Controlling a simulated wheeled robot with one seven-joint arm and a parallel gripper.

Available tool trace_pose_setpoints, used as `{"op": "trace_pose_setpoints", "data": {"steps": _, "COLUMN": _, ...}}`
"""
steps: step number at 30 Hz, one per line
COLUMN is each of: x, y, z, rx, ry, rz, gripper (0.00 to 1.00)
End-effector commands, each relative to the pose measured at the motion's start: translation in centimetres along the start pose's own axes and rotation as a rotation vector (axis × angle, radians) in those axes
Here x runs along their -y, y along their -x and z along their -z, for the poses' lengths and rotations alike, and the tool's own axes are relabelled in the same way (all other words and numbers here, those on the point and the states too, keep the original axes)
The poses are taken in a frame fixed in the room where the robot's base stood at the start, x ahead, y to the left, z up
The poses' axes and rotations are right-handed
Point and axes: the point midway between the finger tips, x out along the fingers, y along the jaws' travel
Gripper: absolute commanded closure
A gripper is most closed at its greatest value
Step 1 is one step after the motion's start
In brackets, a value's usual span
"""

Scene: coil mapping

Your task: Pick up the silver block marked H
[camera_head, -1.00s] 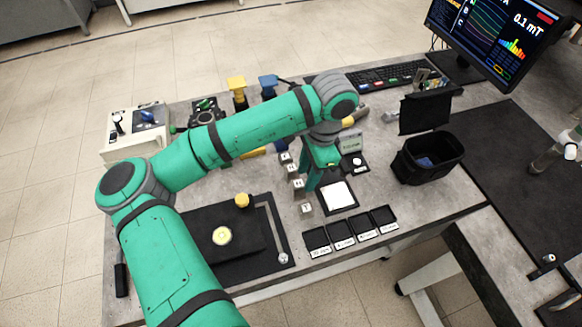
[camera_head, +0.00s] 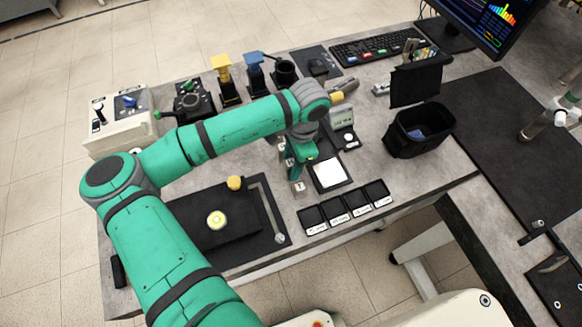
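A small silver block (camera_head: 298,187) with a dark mark on a pale face sits on the grey table, just in front of my gripper. Its letter is too small to read. My gripper (camera_head: 296,172) points down over the row of silver blocks and hides most of the others. I cannot tell which block is the one marked H. The fingers are too small and covered to show whether they are open or shut, or whether they touch a block.
A white pad on a black base (camera_head: 327,174) and black labelled trays (camera_head: 340,212) lie close to the right. A black bin (camera_head: 418,130) stands farther right. A black board (camera_head: 215,222) with yellow knobs lies to the left.

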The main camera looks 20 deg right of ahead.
Motion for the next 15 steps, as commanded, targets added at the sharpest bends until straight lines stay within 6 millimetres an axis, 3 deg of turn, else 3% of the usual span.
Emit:
{"op": "trace_pose_setpoints", "data": {"steps": 4, "x": 0.00, "y": -1.26, "z": -0.02, "rx": 0.000, "ry": 0.000, "rz": 0.000, "gripper": 0.64}}
{"op": "trace_pose_setpoints", "data": {"steps": 11, "x": 0.01, "y": -1.44, "z": 0.01, "rx": 0.000, "ry": -0.001, "rz": 0.001, "gripper": 0.64}}
{"op": "trace_pose_setpoints", "data": {"steps": 12, "x": 0.00, "y": -1.44, "z": 0.01, "rx": 0.000, "ry": -0.001, "rz": 0.001, "gripper": 0.66}}
{"op": "trace_pose_setpoints", "data": {"steps": 15, "x": 0.00, "y": -1.43, "z": 0.01, "rx": 0.000, "ry": -0.001, "rz": 0.001, "gripper": 0.90}}
